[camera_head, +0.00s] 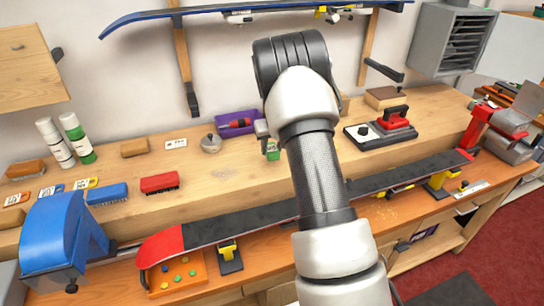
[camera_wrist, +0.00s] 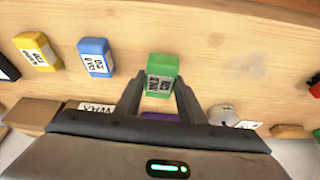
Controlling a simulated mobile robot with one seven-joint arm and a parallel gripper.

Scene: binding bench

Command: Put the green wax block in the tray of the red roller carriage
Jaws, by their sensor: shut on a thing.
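The green wax block (camera_wrist: 161,75) has a pale printed label and sits between my fingers in the wrist view. My gripper (camera_wrist: 160,90) is shut on it. A red machine with grey parts (camera_head: 480,124) stands at the far right end of the bench. It may be the red roller carriage, but its tray I cannot make out clearly.
A yellow block (camera_wrist: 38,50) and a blue block (camera_wrist: 95,57) stand left of the green one in the wrist view. The purple tray (camera_head: 225,130), a red iron on a dark base (camera_head: 382,133) and a long ski (camera_head: 240,222) are nearby. A blue hooded machine (camera_head: 55,235) stands left.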

